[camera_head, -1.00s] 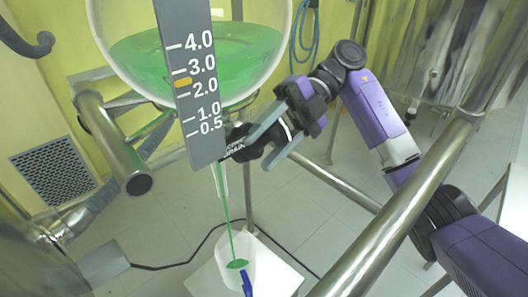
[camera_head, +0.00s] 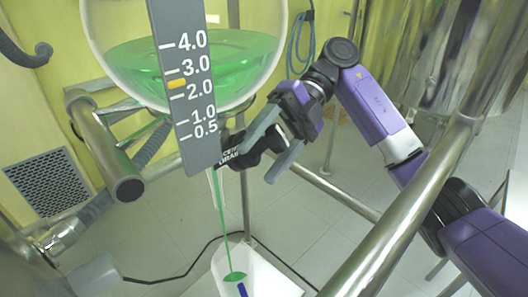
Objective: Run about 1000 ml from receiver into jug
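The round glass receiver (camera_head: 240,88) holds green liquid (camera_head: 235,55) at the upper left. A grey scale plate (camera_head: 188,100) with marks from 0.5 to 4.0 stands in front of it, with an orange marker (camera_head: 177,84) between 2.0 and 3.0. A thin green stream (camera_head: 222,215) runs down from the outlet into the white jug (camera_head: 222,263), where a small green pool shows. The jug is cut by the lower picture edge. My gripper (camera_head: 258,157) is at the black drain valve (camera_head: 245,150), fingers apart on either side of its handle; contact is unclear.
Steel frame tubes (camera_head: 410,205) run at the right and at the left (camera_head: 105,150), close to my arm. A white platform (camera_head: 268,278) carries the jug. A black cable (camera_head: 175,272) lies on the tiled floor. A blue hose (camera_head: 300,42) hangs behind.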

